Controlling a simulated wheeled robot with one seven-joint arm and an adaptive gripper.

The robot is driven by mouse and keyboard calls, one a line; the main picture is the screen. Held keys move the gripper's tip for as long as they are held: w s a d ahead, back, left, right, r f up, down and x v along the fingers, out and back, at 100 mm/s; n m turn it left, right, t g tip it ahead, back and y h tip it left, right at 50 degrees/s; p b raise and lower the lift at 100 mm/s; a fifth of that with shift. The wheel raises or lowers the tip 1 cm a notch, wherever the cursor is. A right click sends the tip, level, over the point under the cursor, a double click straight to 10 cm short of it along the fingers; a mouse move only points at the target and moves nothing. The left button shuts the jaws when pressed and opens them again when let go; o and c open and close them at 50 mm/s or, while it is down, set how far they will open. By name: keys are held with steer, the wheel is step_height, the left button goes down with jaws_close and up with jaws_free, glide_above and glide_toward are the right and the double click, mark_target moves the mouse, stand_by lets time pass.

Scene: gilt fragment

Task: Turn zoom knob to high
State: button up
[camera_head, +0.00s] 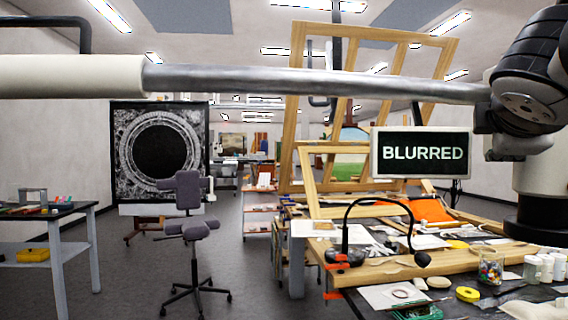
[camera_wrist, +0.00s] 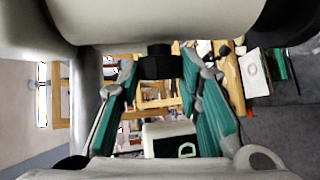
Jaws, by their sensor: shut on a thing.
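In the wrist view, a black knob-like part (camera_wrist: 160,66) sits under a large cream body at the top of the picture; I take it to be the zoom knob. My gripper (camera_wrist: 159,70) has its two teal-padded fingers on either side of this part, shut on it. Any markings on the knob are not visible. In the head view, a monitor (camera_head: 420,153) reads "BLURRED" in white on dark green. Its screen also shows in part in the wrist view (camera_wrist: 172,141), with a letter D visible. I cannot pick out my fingertips in the head view.
A silver bar (camera_head: 320,84) crosses the upper head view. A cluttered workbench below carries a wooden frame (camera_head: 315,180), a black gooseneck lamp (camera_head: 385,202), a bead jar (camera_head: 490,266) and white bottles (camera_head: 545,266). An office chair (camera_head: 188,228) stands on open floor at left.

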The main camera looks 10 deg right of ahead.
steer(key=shift+f+m+t+h+b, duration=0.45)
steer(key=shift+f+t+b, duration=0.2)
steer(key=shift+b, duration=2.75)
steer(key=b, duration=0.2)
steer(key=shift+d+h+b, duration=0.1)
steer(key=shift+h+b, duration=0.15)
steer(key=shift+b, duration=0.1)
steer(key=m+t+b, duration=0.1)
steer(key=b, duration=0.4)
steer(key=shift+r+h, duration=0.1)
steer(key=shift+h, duration=0.3)
steer(key=o, duration=1.1)
steer(key=shift+w, duration=0.1)
steer(key=shift+r, duration=0.15)
steer(key=v, duration=1.2)
